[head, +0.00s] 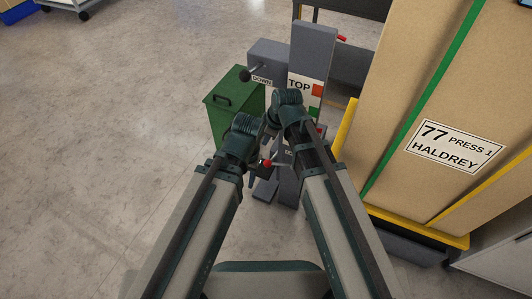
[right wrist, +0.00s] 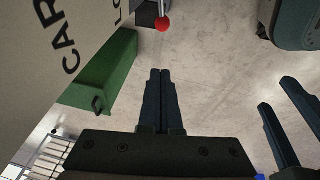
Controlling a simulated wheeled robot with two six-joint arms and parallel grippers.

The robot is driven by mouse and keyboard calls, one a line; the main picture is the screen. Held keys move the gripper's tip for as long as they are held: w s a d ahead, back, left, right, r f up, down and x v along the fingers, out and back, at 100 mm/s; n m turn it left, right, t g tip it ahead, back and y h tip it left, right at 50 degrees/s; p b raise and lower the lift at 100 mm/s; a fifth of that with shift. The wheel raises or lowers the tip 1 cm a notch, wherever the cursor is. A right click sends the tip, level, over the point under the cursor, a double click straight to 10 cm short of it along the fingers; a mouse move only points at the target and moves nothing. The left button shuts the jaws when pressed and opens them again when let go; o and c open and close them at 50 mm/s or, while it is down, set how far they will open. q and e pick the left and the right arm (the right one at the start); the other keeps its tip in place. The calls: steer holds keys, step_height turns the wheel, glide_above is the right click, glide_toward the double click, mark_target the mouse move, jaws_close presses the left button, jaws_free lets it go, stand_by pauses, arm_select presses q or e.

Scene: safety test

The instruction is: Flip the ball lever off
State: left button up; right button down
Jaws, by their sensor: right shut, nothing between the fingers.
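A grey post (head: 313,52) stands ahead with TOP and DOWN labels. A lever with a black ball (head: 246,75) sticks out left beside the DOWN label. A red ball (head: 267,163) shows lower, near my arms. A red ball on a dark stem (right wrist: 162,24) also shows in the right wrist view, beyond my right fingertips and apart from them. My right gripper (right wrist: 161,72) is shut and empty; in the head view my wrists largely hide it. My left gripper's two dark fingers (right wrist: 283,103) show apart at the right of the wrist view.
A green box (head: 226,103) with a handle stands left of the post. Tall tan cartons labelled HALDREY (head: 420,110) with yellow edging stand close on the right. Another red knob (head: 341,39) shows behind the post. The floor on the left is clear.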

steer(key=b, duration=1.1)
glide_above(265, 162)
steer(key=a, duration=0.2)
step_height(265, 162, down, 11)
steer(key=shift+s+d+f+b, duration=0.1)
steer(key=shift+d+f+b, duration=0.65)
steer(key=shift+d, duration=0.15)
steer(key=shift+d+f, duration=0.25)
steer(key=shift+a+f+g+h+b, duration=0.2)
steer(key=shift+f+g+h+b, duration=0.1)
steer(key=shift+f+h+b, duration=0.25)
steer(key=s+d+f+h+b, duration=0.1)
steer(key=d+f+b, duration=0.1)
steer(key=f+b, duration=0.3)
steer(key=s+d+f+g+h+b, duration=0.1)
steer(key=d+f+h+b, duration=0.1)
steer(key=f+b, duration=0.4)
steer(key=shift+s+d+f, duration=0.3)
steer(key=shift+d+f, duration=0.15)
steer(key=shift+d, duration=0.35)
steer(key=shift+d, duration=0.1)
